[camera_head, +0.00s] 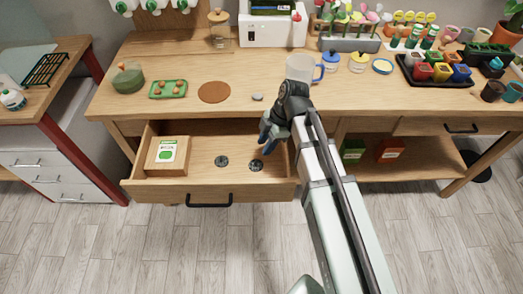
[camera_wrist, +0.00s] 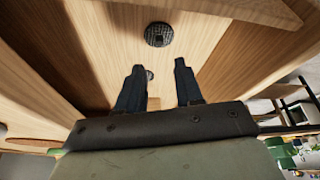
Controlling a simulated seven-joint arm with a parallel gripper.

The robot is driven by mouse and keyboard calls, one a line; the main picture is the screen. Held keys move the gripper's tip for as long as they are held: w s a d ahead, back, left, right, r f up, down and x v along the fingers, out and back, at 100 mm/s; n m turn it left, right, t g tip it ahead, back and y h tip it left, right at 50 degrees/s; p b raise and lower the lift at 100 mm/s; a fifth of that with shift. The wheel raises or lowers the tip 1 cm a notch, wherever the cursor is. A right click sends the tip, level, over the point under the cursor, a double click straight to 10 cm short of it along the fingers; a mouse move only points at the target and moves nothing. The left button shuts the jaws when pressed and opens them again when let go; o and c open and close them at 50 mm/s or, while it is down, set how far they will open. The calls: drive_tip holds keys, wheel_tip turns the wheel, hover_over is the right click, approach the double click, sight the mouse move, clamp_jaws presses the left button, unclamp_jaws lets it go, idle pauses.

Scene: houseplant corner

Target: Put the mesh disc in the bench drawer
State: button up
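Two dark round mesh discs lie flat and apart on the floor of the open bench drawer (camera_head: 208,190). One mesh disc (camera_head: 256,165) is at the right; the other mesh disc (camera_head: 222,160) is nearer the middle. In the wrist view one disc (camera_wrist: 159,34) is in full sight beyond my fingertips, and part of another (camera_wrist: 150,74) shows between the fingers. My gripper (camera_head: 266,134) is over the right part of the drawer, pointing down. In the wrist view my gripper (camera_wrist: 159,66) has its fingers apart with nothing held between them.
A wooden box with a green-and-white packet (camera_head: 168,151) fills the drawer's left end. On the bench above are a cork mat (camera_head: 214,92), a grey stone (camera_head: 257,97), a mug (camera_head: 302,69) and a green tray (camera_head: 168,89). The drawer's middle floor has free room.

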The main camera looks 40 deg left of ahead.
drive_tip(key=shift+v, duration=2.15)
